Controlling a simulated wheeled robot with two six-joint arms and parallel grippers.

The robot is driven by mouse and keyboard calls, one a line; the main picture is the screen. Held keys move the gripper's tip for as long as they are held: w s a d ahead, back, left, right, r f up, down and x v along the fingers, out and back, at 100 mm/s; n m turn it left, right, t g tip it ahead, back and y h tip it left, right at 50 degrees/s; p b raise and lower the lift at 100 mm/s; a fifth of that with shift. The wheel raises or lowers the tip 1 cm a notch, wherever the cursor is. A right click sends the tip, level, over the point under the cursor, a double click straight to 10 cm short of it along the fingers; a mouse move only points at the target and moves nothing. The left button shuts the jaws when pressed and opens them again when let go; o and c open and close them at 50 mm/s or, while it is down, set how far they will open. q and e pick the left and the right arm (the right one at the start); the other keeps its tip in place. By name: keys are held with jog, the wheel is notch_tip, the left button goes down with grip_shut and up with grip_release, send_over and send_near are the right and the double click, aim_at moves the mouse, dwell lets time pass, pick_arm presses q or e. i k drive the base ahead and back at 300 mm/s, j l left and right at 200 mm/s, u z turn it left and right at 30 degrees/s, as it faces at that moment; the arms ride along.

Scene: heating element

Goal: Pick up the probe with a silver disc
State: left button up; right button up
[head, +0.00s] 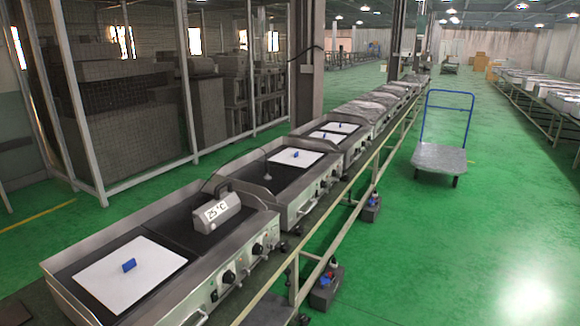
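A slim probe (266,166) stands about upright on the dark plate of the second heating unit (262,195). A small silver disc (267,177) is at its lower end. A thin dark cable (232,161) arcs from the probe's top to a grey temperature display (216,212) reading 25 °C. The display sits on the nearest heating unit (190,232). Neither of my grippers is in the head view.
White sheets with blue blocks lie on the nearest unit (130,275), the second unit (297,159) and the one behind. The units form a row on a long conveyor frame (375,172). A blue-handled trolley (438,158) stands right. Green floor (440,245) is clear in front.

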aim_at(266, 162)
jog(key=i+l, duration=1.55)
jog(key=i, duration=0.15)
